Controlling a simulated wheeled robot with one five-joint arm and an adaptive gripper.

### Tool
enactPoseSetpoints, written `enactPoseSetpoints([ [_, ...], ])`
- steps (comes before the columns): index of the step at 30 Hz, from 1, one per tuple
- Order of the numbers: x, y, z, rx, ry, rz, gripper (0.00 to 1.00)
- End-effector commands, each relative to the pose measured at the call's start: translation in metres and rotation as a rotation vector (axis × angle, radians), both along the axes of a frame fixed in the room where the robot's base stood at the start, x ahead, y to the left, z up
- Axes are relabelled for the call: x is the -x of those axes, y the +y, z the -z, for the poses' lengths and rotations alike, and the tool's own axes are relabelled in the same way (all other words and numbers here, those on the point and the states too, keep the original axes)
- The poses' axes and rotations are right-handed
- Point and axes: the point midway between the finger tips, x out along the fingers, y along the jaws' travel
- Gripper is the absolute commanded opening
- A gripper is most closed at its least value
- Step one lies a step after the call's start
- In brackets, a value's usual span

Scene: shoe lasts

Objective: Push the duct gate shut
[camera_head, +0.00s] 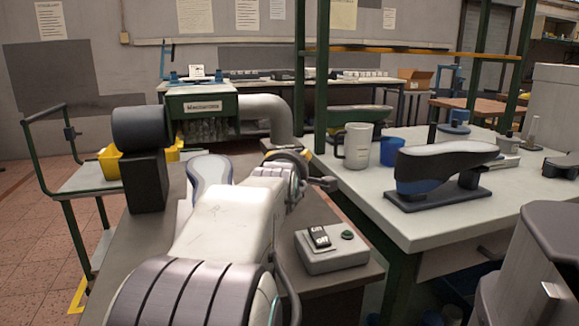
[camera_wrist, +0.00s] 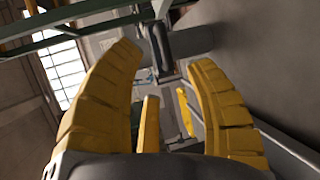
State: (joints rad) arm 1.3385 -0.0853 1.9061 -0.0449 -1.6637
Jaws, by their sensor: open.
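A grey duct pipe (camera_head: 268,106) comes out beside the green cabinet and bends down behind my wrist. The gate on it cannot be made out clearly; my arm covers the lower duct. My gripper's end lies in front of the duct's foot in the head view, mostly hidden by my wrist. In the wrist view my gripper (camera_wrist: 165,55) has its two yellow fingers spread wide apart. A dark upright part and a grey cylinder (camera_wrist: 192,42) show beyond the fingertips. No contact with them is visible.
A switch box (camera_head: 331,249) sits on the bench right of my arm. A dark roller on a block (camera_head: 145,165) and a shoe last (camera_head: 209,172) stand to the left.

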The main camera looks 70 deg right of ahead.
Motion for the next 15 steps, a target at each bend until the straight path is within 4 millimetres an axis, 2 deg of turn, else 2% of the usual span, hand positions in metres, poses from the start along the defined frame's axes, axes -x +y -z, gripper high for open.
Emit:
enactPoseSetpoints([
  [6,0.004,0.018,-0.004,0.001,0.000,0.000,0.49],
  [15,0.006,0.023,-0.005,-0.001,0.000,0.000,0.49],
])
